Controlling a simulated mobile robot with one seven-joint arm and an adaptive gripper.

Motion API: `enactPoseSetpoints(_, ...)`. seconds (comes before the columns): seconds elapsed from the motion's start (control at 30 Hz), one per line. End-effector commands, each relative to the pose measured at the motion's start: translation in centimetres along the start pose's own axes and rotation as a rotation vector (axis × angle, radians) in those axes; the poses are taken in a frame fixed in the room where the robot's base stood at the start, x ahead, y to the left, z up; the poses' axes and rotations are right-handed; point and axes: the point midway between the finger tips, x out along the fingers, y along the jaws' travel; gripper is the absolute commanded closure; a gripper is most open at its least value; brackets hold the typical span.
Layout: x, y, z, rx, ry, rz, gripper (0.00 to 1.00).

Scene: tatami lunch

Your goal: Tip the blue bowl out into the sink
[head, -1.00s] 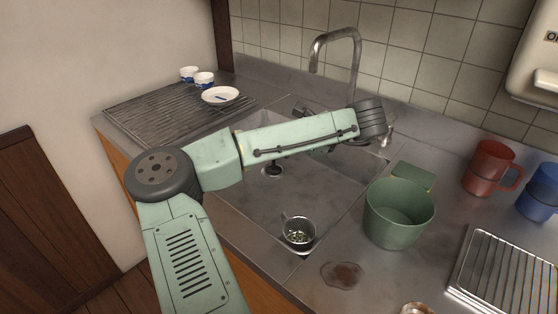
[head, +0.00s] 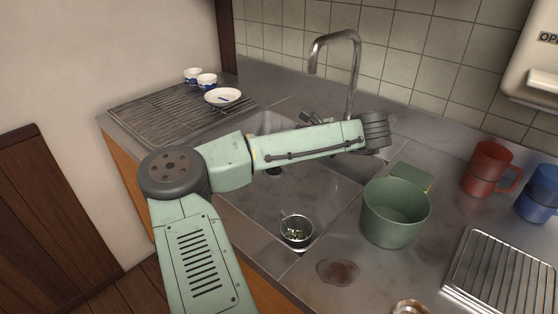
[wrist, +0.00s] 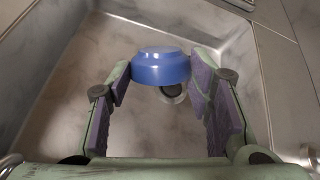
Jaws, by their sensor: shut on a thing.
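In the wrist view the blue bowl (wrist: 161,70) is held between the two purple-padded fingers of my gripper (wrist: 160,88). Its foot ring faces up towards the camera, so it looks turned over, with its opening facing away from me. The inside of the bowl is hidden. The bowl is over the sink (wrist: 60,75), and the dark drain (wrist: 172,92) shows just beyond its lower edge. In the head view the sink (head: 250,208) lies under my arm; my gripper and the bowl are hidden behind the arm there.
A small strainer (head: 297,228) with bits in it is at the sink's near corner. A green tub (head: 392,228) and sponge (head: 412,177) stand right of the sink. The tap (head: 352,75) rises behind.

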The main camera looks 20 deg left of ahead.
Motion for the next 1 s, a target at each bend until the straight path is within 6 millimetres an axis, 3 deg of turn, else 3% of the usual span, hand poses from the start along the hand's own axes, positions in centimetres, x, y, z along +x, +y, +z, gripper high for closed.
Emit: enactPoseSetpoints(1.0,-0.05,-0.07,-0.62,0.046,-0.102,-0.002,0.81)
